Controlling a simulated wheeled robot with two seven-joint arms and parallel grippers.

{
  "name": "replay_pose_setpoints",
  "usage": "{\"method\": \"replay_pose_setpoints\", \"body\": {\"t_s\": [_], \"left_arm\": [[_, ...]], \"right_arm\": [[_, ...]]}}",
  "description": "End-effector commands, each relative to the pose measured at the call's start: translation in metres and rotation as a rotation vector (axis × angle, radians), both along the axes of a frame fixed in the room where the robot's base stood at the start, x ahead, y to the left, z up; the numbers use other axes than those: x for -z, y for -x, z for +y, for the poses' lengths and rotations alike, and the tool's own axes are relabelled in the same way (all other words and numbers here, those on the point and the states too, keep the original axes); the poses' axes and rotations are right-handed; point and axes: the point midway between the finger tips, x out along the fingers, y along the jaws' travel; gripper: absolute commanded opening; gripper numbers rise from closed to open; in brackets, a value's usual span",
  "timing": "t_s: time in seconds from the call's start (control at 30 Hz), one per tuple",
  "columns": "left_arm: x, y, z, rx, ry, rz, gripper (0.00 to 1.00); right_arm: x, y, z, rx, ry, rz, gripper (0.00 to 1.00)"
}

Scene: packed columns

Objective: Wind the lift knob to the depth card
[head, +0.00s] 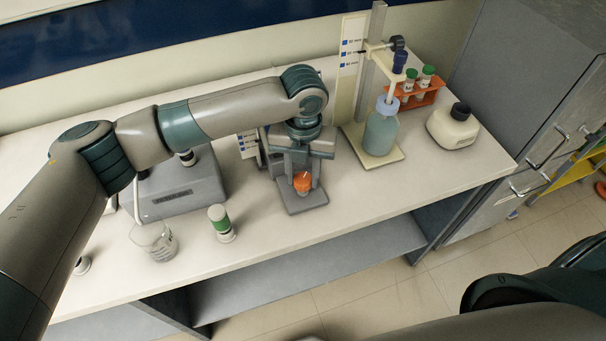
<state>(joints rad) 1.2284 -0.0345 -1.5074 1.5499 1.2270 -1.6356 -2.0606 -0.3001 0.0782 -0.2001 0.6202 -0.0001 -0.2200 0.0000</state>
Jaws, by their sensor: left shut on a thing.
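My left gripper (301,174) points down over a small dark stand (305,202) near the middle of the bench. Its fingers are shut on the orange knob (303,184) at the front of that stand. The gripper hides the upper part of the stand. A small white card (247,145) with blue marks stands just left of the gripper, partly hidden. A taller card (350,58) with blue squares and print too small to read with certainty stands behind, beside an upright post. My right gripper is out of view.
A clamp stand (378,160) with a blue-green bottle (381,132), an orange tube rack (424,95) and a cream bottle (453,126) stand right. The bench front right is clear.

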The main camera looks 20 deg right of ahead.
Motion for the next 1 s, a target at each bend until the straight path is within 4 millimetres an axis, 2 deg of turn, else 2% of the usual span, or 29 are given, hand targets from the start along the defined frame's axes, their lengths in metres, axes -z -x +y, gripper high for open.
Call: {"method": "replay_pose_setpoints", "body": {"t_s": [0.4, 0.43, 0.5, 0.83, 1.0], "left_arm": [[-0.0033, -0.0024, -0.0009, 0.007, 0.005, -0.007, 0.11], [-0.0033, -0.0024, -0.0009, 0.007, 0.004, -0.006, 0.40], [-0.0029, -0.0021, -0.0008, 0.007, 0.004, -0.005, 0.52], [-0.0017, -0.0008, -0.0003, 0.008, 0.001, -0.003, 0.52], [-0.0085, -0.0007, -0.0007, 0.008, 0.002, -0.002, 0.52]], "right_arm": [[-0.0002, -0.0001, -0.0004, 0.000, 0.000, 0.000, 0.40], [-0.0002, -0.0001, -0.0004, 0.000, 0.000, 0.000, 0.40], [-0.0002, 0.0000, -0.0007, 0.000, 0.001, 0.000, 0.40], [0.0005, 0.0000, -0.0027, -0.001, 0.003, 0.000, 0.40], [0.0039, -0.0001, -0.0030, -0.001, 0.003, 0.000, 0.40]]}}
